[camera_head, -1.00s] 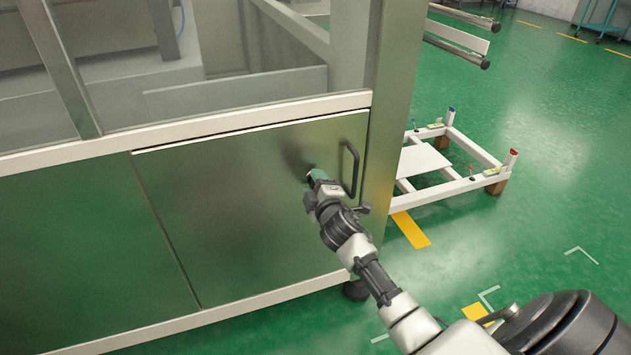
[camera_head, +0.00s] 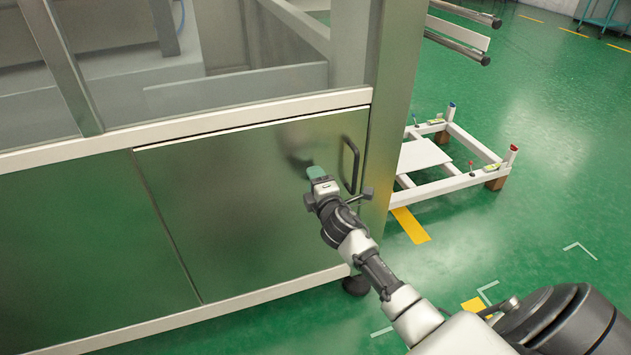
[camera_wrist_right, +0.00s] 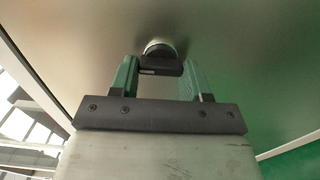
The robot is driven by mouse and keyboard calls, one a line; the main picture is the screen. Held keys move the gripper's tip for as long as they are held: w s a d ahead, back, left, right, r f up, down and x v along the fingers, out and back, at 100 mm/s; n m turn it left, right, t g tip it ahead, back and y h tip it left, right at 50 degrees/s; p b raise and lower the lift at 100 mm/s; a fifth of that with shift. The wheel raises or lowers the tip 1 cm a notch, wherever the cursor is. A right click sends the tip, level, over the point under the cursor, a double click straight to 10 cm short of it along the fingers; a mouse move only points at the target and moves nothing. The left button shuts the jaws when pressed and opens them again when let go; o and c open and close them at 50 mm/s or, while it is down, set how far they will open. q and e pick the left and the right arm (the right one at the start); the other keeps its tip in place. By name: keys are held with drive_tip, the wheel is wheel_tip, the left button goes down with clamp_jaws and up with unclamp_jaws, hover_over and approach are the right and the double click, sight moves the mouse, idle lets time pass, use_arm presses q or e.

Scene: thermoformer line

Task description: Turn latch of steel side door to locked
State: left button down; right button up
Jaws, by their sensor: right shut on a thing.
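The steel side door (camera_head: 225,215) is a closed green-reflecting panel in the lower part of the machine, with a dark bar handle (camera_head: 355,165) near its right edge. The latch (camera_wrist_right: 160,56) shows in the right wrist view as a round silver base with a dark grip bar. My right gripper (camera_head: 316,172) is at the door just left of the handle, its green fingers shut on the latch. In the right wrist view the fingers (camera_wrist_right: 161,74) stand on either side of the dark bar. In the head view the gripper hides the latch. My left gripper is not in view.
The machine's corner post (camera_head: 390,110) stands right of the door. A low white frame cart (camera_head: 480,178) with a board on it sits on the green floor to the right. The floor beyond it is mostly clear.

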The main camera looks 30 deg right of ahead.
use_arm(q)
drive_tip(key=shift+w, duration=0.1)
use_arm(e)
drive_tip(key=o, duration=0.9)
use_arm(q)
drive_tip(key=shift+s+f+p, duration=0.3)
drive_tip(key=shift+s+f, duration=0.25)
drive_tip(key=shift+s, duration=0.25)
use_arm(e)
drive_tip(key=v, duration=1)
drive_tip(key=shift+s, duration=0.4)
